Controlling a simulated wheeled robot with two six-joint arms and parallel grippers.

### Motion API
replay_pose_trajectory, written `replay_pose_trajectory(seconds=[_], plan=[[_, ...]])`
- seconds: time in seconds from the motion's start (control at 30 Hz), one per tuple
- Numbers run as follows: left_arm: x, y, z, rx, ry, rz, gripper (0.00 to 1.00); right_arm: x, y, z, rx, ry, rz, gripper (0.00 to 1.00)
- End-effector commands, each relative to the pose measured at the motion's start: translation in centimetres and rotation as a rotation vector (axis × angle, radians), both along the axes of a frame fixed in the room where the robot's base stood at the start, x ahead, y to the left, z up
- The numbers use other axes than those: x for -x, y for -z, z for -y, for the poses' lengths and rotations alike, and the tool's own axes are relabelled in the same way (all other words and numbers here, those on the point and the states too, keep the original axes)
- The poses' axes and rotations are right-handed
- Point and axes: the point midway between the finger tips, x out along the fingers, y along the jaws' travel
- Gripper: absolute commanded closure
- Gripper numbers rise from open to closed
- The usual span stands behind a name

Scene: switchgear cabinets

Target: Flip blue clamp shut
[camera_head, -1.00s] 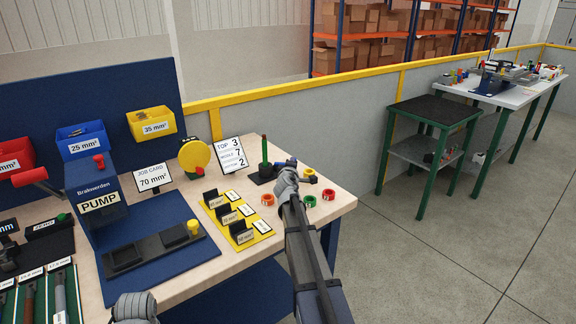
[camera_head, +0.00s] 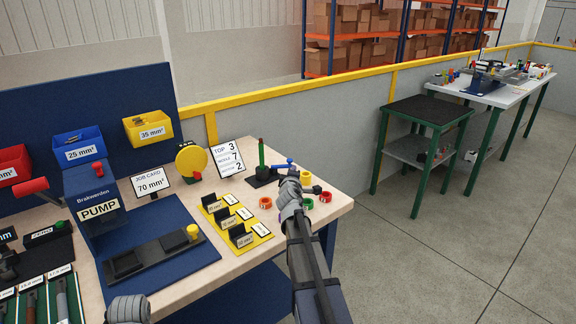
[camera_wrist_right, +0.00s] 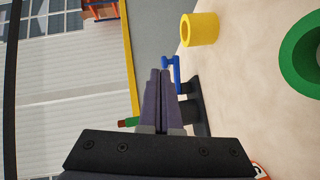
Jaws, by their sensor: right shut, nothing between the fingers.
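The blue clamp (camera_head: 281,164) is a small blue lever on a black base (camera_head: 262,181), beside an upright green post (camera_head: 261,153) with a red tip. In the right wrist view the blue clamp (camera_wrist_right: 173,70) stands just right of my fingertips, and the black base (camera_wrist_right: 201,118) is partly hidden behind them. My right gripper (camera_head: 292,176) is shut and empty, close to the clamp; its fingers (camera_wrist_right: 160,75) are together. I cannot tell whether they touch the lever. My left gripper (camera_head: 130,307) shows only in part at the bottom edge.
A yellow ring (camera_wrist_right: 201,29) and a green ring (camera_wrist_right: 287,55) lie close to the clamp. Red and orange rings also lie there. A card stand (camera_head: 228,159) and yellow holder (camera_head: 247,243) are left of my right arm. The bench's right edge (camera_head: 335,212) is close.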

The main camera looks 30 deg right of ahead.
Motion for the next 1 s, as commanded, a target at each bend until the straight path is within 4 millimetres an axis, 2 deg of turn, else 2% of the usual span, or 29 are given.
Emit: replay_pose_trajectory(seconds=[0.03,0.1,0.3,1.0], plan=[[0.0,-0.3,0.0,0.000,0.000,0.000,0.50,1.5,-0.3,-0.3,0.000,0.001,0.001,1.00],[0.0,-0.5,0.0,0.000,0.000,0.000,0.50,2.6,-0.5,-0.5,0.000,0.001,0.000,1.00],[0.0,-0.8,0.0,0.000,0.000,0.000,0.50,4.7,-0.8,-0.7,0.000,0.000,0.000,1.00],[0.0,-0.9,0.0,0.000,0.000,0.000,0.50,5.2,-0.9,-0.8,0.000,0.000,0.000,1.00]])
